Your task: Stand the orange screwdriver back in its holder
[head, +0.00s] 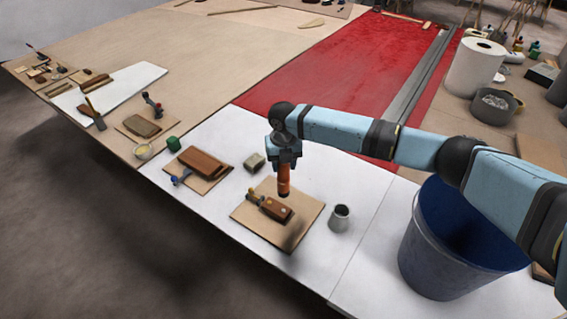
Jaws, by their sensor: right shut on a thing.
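My right gripper (284,161) points down over the white part of the table and is shut on the orange screwdriver (284,180). The orange handle hangs roughly upright below the fingers. Just below it in the picture, a brown wooden block (278,209) lies on a tan board (262,228), with a yellowish piece at its left end. A small grey cup (340,219) with a dark opening stands right of that board. I cannot tell for sure which of these is the holder. The screwdriver's lower end seems close to the block; whether they touch is unclear. My left gripper is out of view.
A large blue bucket (409,258) stands at the right, under my right arm. A second board with a brown block (204,161), a small greenish block (255,162) and a green jar (173,143) are to the left. White table is bare around the cup.

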